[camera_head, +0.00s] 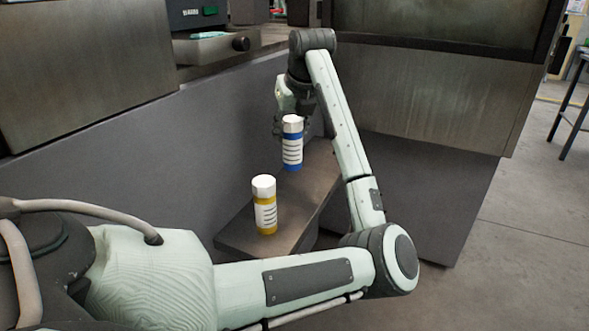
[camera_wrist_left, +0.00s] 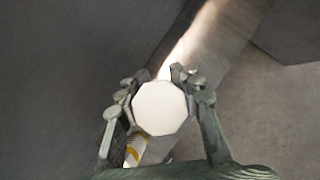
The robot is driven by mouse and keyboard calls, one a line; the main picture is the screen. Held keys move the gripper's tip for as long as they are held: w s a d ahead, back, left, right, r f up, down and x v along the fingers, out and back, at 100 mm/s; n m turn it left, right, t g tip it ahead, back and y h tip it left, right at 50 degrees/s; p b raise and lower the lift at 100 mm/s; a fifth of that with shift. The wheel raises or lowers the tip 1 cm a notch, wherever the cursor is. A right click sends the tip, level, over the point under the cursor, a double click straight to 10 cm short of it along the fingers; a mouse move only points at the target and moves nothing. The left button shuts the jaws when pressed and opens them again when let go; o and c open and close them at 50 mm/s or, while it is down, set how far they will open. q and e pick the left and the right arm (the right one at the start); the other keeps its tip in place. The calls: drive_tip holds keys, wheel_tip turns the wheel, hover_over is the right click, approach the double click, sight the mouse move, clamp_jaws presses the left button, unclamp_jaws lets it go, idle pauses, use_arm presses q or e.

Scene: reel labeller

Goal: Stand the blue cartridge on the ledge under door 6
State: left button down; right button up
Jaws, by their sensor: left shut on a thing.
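The blue cartridge (camera_head: 292,152), upright with a white cap and a white label with dark lines, is at the far part of the narrow ledge (camera_head: 314,178). My left gripper (camera_head: 284,127) is shut on it near the top, reaching in from behind it. In the left wrist view, the cartridge's white cap (camera_wrist_left: 160,108) sits between the fingers of the left gripper (camera_wrist_left: 157,92), and its body is hidden below. I cannot tell whether its base touches the ledge. No door number is readable. My right gripper is not in view.
A yellow cartridge (camera_head: 265,206) with a white cap stands upright on the near part of the ledge. A grey panel (camera_head: 190,150) rises along the ledge's left side. A small tray with a black knob (camera_head: 241,43) juts out above. Open floor (camera_head: 520,230) lies to the right.

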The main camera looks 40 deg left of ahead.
sight(290, 160)
use_arm(q)
wheel_tip(290, 160, down, 8)
drive_tip(key=shift+r, duration=0.25)
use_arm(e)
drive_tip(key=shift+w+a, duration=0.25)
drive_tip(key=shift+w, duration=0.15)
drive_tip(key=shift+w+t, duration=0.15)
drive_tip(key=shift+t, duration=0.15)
use_arm(q)
drive_tip(key=shift+f, duration=0.1)
drive_tip(key=c, duration=1)
unclamp_jaws()
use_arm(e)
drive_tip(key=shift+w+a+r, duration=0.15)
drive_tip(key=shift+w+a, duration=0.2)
